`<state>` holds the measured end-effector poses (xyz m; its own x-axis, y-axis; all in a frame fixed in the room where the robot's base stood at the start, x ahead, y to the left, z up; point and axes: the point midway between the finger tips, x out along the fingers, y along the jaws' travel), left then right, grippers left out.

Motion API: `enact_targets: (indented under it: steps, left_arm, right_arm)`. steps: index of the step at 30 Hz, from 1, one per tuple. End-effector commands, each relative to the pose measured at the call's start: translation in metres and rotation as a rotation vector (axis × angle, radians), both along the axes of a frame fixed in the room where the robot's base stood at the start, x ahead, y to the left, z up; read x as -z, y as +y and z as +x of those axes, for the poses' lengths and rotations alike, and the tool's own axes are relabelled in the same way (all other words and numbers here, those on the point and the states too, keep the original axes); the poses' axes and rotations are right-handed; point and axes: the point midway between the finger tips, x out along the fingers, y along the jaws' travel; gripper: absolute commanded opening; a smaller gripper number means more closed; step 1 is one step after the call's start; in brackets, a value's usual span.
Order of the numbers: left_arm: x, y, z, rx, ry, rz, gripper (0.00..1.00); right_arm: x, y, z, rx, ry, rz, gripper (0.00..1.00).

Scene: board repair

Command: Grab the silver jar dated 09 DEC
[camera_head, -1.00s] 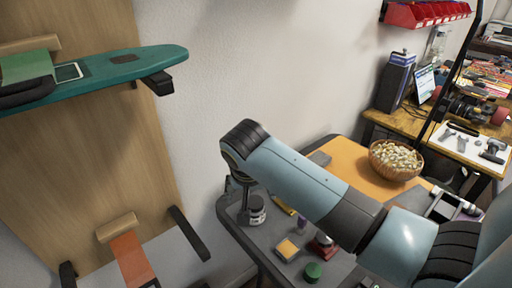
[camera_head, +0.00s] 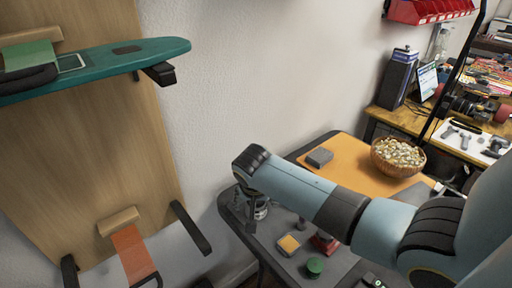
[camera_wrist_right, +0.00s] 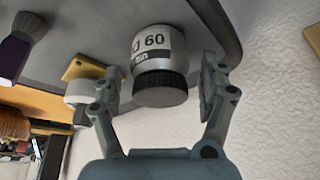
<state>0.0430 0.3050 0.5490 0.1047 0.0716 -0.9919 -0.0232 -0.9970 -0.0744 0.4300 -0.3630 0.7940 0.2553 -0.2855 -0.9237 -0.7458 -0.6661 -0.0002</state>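A silver jar with a black lid (camera_wrist_right: 158,58) is between the fingers of my right gripper (camera_wrist_right: 162,72) in the right wrist view. Its white label appears upside down there; the characters fit "09 D", with the rest turned out of sight. The fingers are spread, one on each side, with gaps to the jar. In the head view the jar (camera_head: 261,211) stands at the left end of the grey table, partly hidden by my right gripper (camera_head: 246,212). My left gripper is not in view.
On the grey table (camera_head: 285,262) are a yellow-topped block (camera_head: 289,244), a green round item (camera_head: 315,266) and a red item (camera_head: 324,243). A wicker bowl (camera_head: 398,158) stands on the orange mat (camera_head: 356,168). A wall (camera_head: 240,80) is close behind the table.

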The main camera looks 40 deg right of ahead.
Motion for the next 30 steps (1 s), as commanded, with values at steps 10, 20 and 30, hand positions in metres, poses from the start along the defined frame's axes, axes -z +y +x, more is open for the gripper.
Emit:
enact_targets:
  steps: [10,20,30]
  left_arm:
    - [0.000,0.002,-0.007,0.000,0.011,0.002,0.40]
    - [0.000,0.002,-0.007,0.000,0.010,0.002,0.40]
    - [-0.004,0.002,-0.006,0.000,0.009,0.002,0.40]
  right_arm:
    - [0.000,0.000,0.000,0.000,0.000,0.000,0.28]
    - [-0.001,0.000,0.000,0.000,-0.001,-0.001,0.17]
    - [-0.040,-0.001,0.001,0.001,-0.005,-0.001,0.17]
